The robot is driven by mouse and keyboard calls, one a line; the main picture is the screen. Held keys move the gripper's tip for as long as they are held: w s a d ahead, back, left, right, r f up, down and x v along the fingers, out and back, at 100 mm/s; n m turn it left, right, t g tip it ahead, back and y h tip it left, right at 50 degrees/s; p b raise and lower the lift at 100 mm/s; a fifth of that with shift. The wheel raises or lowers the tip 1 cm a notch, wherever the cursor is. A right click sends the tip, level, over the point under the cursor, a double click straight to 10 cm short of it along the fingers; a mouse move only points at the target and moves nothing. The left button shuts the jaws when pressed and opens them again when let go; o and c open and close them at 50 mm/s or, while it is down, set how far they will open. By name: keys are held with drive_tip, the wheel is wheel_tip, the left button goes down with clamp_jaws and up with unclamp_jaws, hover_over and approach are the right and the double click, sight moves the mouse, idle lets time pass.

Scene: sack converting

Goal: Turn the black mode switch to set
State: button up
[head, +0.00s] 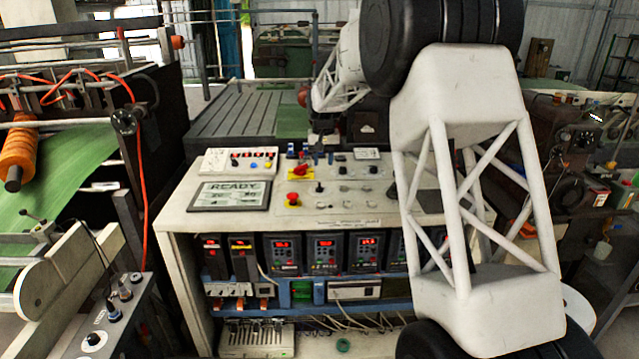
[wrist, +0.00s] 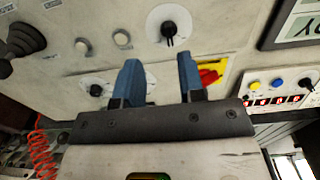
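My gripper (wrist: 160,80) is open, its two blue fingers apart with nothing between them. It also shows above the back part of the console panel in the head view (head: 311,152). A black switch (wrist: 168,29) on a round white dial plate is just beyond the fingertips in the wrist view; it shows in the head view (head: 319,187) in front of the gripper. A second black knob (wrist: 97,89) on a round plate is left of the fingers. Dial lettering is too small to read, so I cannot tell which is the mode switch.
A red switch on a yellow plate (wrist: 210,72) is close beside the right finger. A red emergency button (head: 293,198) and a READY display (head: 230,195) are on the panel's left. A black knob (wrist: 24,40) stands tall at the wrist view's left. My arm hides the panel's right side.

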sight(320, 187)
drive_tip(key=shift+w+a+f, duration=0.25)
drive_tip(key=shift+w+f, duration=0.3)
drive_tip(key=shift+w, duration=0.15)
drive_tip(key=shift+w+a+f, duration=0.25)
drive_tip(key=shift+w+f, duration=0.3)
drive_tip(key=shift+w, duration=0.15)
drive_tip(key=shift+f, duration=0.1)
drive_tip(key=shift+f, duration=3.8)
clamp_jaws()
